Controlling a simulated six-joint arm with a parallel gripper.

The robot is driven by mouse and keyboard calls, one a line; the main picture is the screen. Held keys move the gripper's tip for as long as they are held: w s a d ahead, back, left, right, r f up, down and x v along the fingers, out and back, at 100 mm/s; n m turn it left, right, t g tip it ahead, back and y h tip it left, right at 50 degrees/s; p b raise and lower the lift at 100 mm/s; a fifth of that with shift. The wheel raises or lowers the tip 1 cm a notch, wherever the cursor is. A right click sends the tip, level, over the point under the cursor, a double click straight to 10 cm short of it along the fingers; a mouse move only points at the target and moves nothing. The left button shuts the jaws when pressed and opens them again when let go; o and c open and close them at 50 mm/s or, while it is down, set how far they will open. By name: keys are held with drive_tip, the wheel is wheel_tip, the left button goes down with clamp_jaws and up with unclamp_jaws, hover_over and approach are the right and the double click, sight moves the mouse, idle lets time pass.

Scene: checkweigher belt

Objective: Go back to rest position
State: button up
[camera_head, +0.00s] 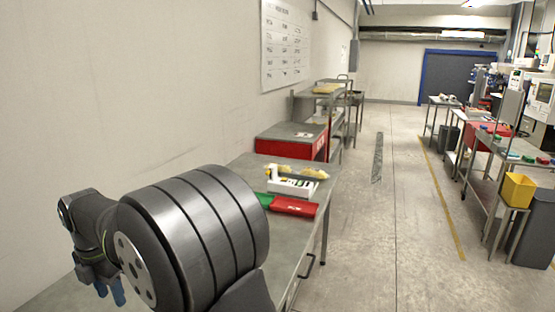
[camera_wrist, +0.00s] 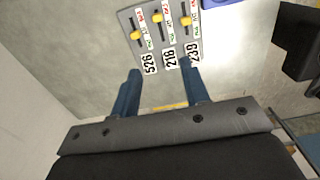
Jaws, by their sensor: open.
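My gripper shows at the lower left in the head view (camera_head: 104,288), with blue fingertips low beside my large dark arm link. In the wrist view my gripper (camera_wrist: 160,88) has its two blue fingers spread apart with nothing between them. The fingers appear apart from the sliders; the exact gap to the panel cannot be told.
A metal workbench (camera_head: 285,240) runs along the left wall. A dark object (camera_wrist: 300,45) is at the wrist view's right. The aisle floor is clear.

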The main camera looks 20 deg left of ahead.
wheel_tip(320, 180, down, 9)
drive_tip(key=shift+r, duration=0.15)
idle(0.4)
drive_tip(key=o, duration=0.4)
drive_tip(key=shift+r, duration=0.25)
drive_tip(key=shift+c, duration=0.2)
drive_tip(key=o, duration=0.9)
drive_tip(key=r, duration=0.2)
drive_tip(key=w+r, duration=0.1)
drive_tip(key=r, duration=0.2)
drive_tip(key=w+r, duration=0.1)
drive_tip(key=r, duration=0.2)
drive_tip(key=shift+r, duration=0.15)
wheel_tip(320, 180, down, 9)
drive_tip(key=shift+r, duration=0.1)
drive_tip(key=shift+r, duration=0.1)
